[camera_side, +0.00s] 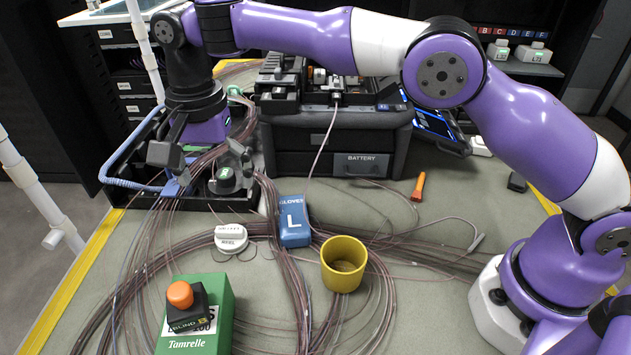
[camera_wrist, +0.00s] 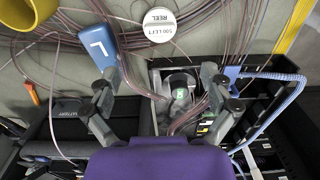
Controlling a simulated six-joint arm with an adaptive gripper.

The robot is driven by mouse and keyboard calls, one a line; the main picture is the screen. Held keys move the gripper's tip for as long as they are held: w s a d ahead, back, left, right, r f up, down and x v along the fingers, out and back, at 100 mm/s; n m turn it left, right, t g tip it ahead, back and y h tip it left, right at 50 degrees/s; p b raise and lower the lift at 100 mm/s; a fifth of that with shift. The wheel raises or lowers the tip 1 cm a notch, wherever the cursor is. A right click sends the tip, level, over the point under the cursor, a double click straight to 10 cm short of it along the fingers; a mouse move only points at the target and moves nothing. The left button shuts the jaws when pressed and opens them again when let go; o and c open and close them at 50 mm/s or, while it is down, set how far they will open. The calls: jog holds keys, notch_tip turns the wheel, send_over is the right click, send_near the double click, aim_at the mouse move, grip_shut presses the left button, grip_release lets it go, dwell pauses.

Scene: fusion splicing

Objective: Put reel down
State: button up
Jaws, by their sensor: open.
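A white round piece marked "REEL" (camera_side: 231,238) lies on the mat in front of the black tray. In the wrist view the same white reel (camera_wrist: 160,24) shows at the top, apart from my fingers. My gripper (camera_side: 203,162) points down over the tray, with its fingers wide apart. In the wrist view my open gripper (camera_wrist: 160,82) has nothing held between its fingers. A dark round piece with a green label (camera_side: 225,178) sits in the tray near the right finger. It also shows between the fingers in the wrist view (camera_wrist: 181,95); whether they touch is unclear.
The black tray (camera_side: 228,205) holds cables and a blue clip. A blue glove box (camera_side: 294,221), a yellow cup (camera_side: 343,265) and a green box (camera_side: 215,315) stand on the mat among loose cables. A battery case (camera_side: 362,165) stands behind. An orange tool (camera_side: 419,186) lies right.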

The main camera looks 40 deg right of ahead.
jog(key=s+d+r+n+t, duration=0.2)
jog(key=s+d+r+n, duration=0.3)
jog(key=d+r, duration=0.65)
jog(key=s+d+f+n+t, duration=0.1)
jog(key=s+d+f+n, duration=0.1)
jog(key=s+d, duration=0.3)
jog(key=s+d+f+n+t, duration=0.2)
jog(key=s+d+f, duration=0.2)
jog(key=s, duration=0.5)
jog(key=shift+d, duration=0.85)
